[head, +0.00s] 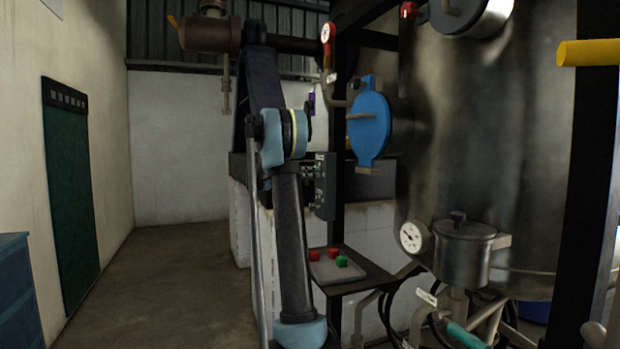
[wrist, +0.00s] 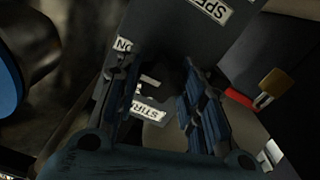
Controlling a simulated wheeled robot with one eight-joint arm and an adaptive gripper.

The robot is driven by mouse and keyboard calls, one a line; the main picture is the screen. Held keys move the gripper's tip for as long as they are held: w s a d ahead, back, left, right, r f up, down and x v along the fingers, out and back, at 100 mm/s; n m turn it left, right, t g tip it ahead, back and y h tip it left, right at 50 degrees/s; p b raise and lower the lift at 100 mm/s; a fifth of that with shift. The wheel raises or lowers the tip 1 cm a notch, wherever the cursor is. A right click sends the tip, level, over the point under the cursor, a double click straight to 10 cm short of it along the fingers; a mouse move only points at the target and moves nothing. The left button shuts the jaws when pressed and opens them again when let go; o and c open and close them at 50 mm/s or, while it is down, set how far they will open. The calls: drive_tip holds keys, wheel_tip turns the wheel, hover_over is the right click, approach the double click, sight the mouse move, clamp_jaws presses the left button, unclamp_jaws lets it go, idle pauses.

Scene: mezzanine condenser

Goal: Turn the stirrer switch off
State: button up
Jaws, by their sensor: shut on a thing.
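A dark control panel shows in the wrist view (wrist: 165,35), with partly hidden labels: "STIRR…" below the fingers' tips, "ON" to the left and "SPE…" at the top. My gripper (wrist: 158,78) has its two fingers around the dark stirrer switch (wrist: 163,82), shut on it. The switch is mostly shadowed and its exact position is hard to read. In the head view my gripper (head: 309,172) is small, at the left face of the panel box (head: 326,185). The switch itself cannot be made out there.
A steel vessel (head: 470,150) with a blue round cover (head: 370,122) stands right of my arm. A low shelf (head: 365,278) below the panel carries a grey box with red and green buttons (head: 341,261). Floor at left is clear (head: 175,270).

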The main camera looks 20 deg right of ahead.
drive_tip(key=shift+w, duration=0.1)
drive_tip(key=n, duration=0.4)
drive_tip(key=shift+w, duration=0.1)
drive_tip(key=n, duration=0.4)
drive_tip(key=shift+n, duration=0.4)
drive_tip(key=n, duration=0.4)
drive_tip(key=shift+f, duration=0.15)
drive_tip(key=shift+f+n, duration=0.1)
drive_tip(key=shift+n, duration=2.4)
drive_tip(key=o, duration=1.1)
drive_tip(key=shift+f, duration=0.1)
